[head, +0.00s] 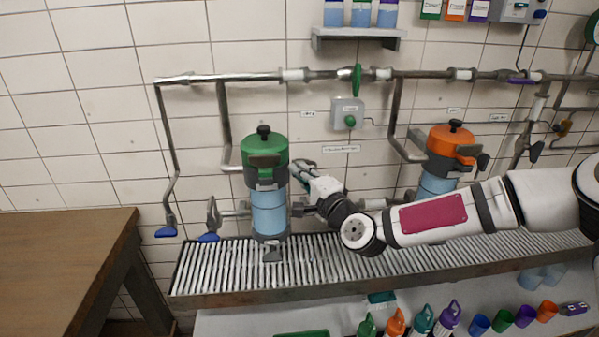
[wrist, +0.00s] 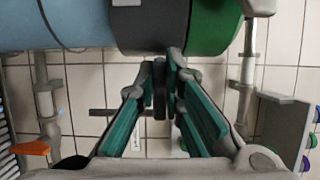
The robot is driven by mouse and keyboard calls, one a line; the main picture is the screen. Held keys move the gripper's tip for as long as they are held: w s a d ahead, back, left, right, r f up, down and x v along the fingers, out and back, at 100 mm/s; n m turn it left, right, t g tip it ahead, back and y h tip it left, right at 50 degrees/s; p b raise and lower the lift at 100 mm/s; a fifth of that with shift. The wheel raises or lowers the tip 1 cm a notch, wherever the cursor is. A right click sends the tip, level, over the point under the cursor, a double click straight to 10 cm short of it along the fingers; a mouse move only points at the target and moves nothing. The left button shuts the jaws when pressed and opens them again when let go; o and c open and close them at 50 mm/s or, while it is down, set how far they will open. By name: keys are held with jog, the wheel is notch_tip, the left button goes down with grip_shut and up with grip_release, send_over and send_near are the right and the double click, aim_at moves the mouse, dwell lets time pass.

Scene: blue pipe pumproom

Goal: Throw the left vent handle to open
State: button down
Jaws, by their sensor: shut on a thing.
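The left housing has a green lid (head: 262,143), a dark grey collar and a light blue bowl (head: 268,212). My gripper (head: 298,170) is at its right side, just below the lid. In the wrist view, the green lid (wrist: 213,25) and blue bowl (wrist: 60,22) cross the top. There my gripper (wrist: 159,72) has its teal-padded fingers closed together on a narrow dark grey piece, the vent handle (wrist: 159,100), beside the grey collar (wrist: 150,25). The fingers hide much of the handle, so its exact angle cannot be told.
A similar orange-lidded housing (head: 452,138) stands to the right behind my arm. Pipes and a green valve handle (head: 357,80) run along the tiled wall. A slatted grate (head: 215,270) lies below, with bottles and cups under it. A wooden table (head: 60,255) is at left.

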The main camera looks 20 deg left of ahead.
jog(key=shift+f, duration=0.1)
dwell(0.5)
jog(key=c, duration=1.7)
grip_release()
jog(key=v, duration=1.2)
